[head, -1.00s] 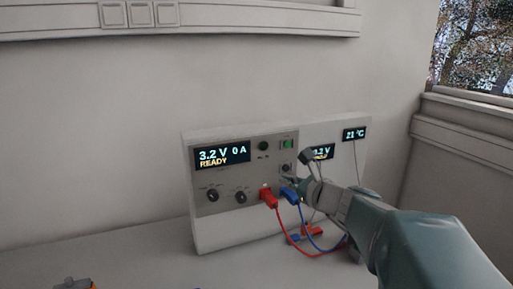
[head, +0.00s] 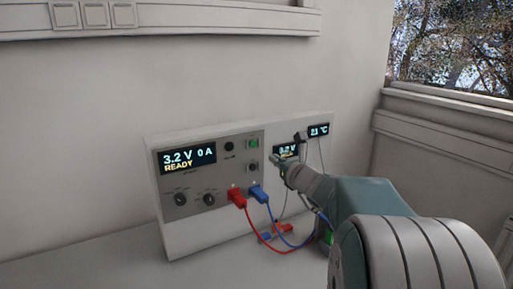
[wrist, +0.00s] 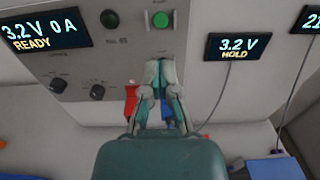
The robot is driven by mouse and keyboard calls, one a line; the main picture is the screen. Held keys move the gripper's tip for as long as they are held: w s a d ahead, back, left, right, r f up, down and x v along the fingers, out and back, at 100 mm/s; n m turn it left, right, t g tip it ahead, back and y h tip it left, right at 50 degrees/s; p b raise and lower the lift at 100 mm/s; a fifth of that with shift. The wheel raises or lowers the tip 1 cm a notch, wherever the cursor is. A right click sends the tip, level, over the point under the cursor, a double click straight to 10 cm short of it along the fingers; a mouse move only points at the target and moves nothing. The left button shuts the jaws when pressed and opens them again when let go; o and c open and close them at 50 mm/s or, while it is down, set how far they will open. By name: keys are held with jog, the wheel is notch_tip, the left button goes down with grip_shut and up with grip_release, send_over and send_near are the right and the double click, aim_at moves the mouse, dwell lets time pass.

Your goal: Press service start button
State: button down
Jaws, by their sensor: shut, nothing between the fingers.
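The battery cycler (head: 215,228) stands on the bench, its large display (head: 188,160) reading 3.2 V, 0 A, READY. A green button (head: 253,143) is at the panel's upper right, with a dark round button (head: 252,166) below it. Their labels are too small to read. The green button also shows in the wrist view (wrist: 160,19), above my fingertips. My gripper (head: 278,161) is shut and empty, right of the dark button in the head view. In the wrist view my fingers (wrist: 160,66) cover the area below the green button. Contact with the panel cannot be told.
A red plug (head: 237,197) and blue plug (head: 258,192) with cables stick out below the buttons. A small display (wrist: 238,47) reads 3.2 V HOLD, and a temperature display (head: 319,130) is farther right. Two knobs (head: 180,198) sit at lower left. The bench front is clear.

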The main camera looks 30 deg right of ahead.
aim_at(253, 143)
jog(key=w, duration=1)
jog(key=shift+w, duration=0.2)
jog(key=shift+w, duration=0.55)
jog(key=shift+w+a+r, duration=0.1)
jog(key=shift+r, duration=0.05)
